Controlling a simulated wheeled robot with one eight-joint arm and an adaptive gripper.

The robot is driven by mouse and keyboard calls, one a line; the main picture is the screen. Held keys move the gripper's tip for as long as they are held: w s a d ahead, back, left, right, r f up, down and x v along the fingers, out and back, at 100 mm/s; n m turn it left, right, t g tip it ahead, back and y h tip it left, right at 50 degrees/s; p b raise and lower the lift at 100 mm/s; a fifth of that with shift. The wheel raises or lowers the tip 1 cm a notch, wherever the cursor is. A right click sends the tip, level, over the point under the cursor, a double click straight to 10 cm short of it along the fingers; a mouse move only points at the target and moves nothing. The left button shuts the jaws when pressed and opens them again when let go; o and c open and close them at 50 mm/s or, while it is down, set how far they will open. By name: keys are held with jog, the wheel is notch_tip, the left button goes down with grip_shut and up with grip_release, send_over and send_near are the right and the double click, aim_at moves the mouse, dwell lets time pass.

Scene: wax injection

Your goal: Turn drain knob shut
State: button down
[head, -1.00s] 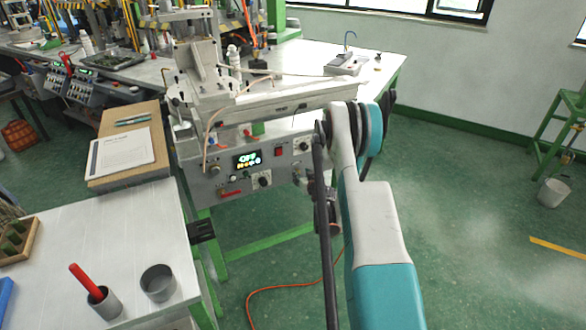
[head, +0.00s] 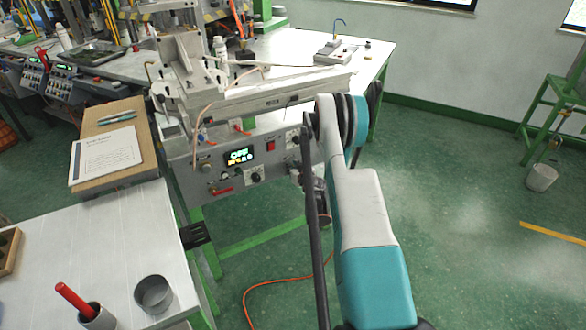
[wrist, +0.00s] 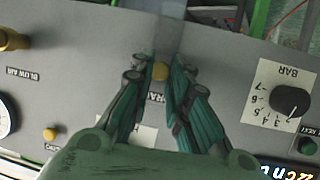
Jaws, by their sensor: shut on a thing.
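The label beside the knob is mostly hidden between the fingers, so only a few letters show. In the head view, my arm reaches down to the right end of the machine's control panel (head: 207,178); the knob and fingertips are hidden there.
In the wrist view, a black BAR dial (wrist: 290,100) and a green button (wrist: 308,147) lie right of my gripper. A brass BLOW AIR knob (wrist: 13,40) and a gauge (wrist: 5,115) lie left. In the head view, a table with a grey cup (head: 153,294) stands at front left.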

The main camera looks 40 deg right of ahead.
jog(key=m+y, duration=0.2)
jog(key=shift+d+m, duration=0.25)
jog(key=shift+m, duration=0.15)
jog(key=c, duration=1.5)
grip_release()
